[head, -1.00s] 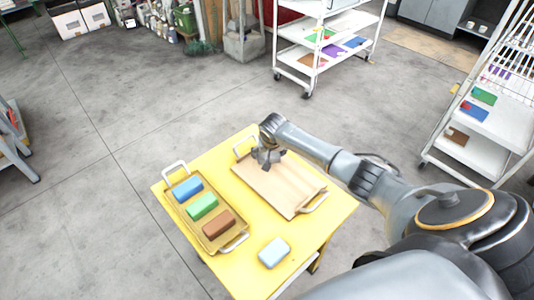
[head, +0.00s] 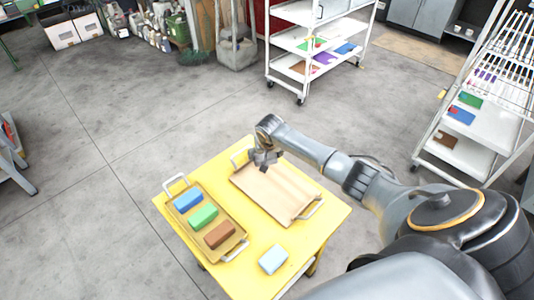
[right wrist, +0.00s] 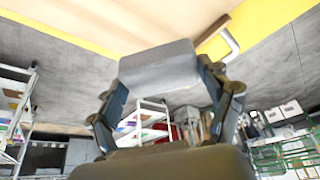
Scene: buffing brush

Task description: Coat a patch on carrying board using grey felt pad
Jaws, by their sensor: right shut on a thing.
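The carrying board (head: 283,200) is pale wood with metal end handles and lies on the yellow table (head: 325,225). My right gripper (head: 265,158) is over the board's far-left end, near the far handle. In the right wrist view its fingers (right wrist: 162,95) are shut on the grey felt pad (right wrist: 157,66), a grey block. The board (right wrist: 205,18) and its handle (right wrist: 230,42) show behind the pad there. I cannot tell whether the pad touches the board. No coated patch can be made out on the board's visible surface. My left gripper is in neither view.
A tray (head: 230,256) left of the board holds a blue block (head: 188,201), a green block (head: 203,217) and a brown block (head: 220,235). A light blue block (head: 272,259) lies at the table's near side. White shelf carts (head: 318,45) stand beyond, with clear floor between.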

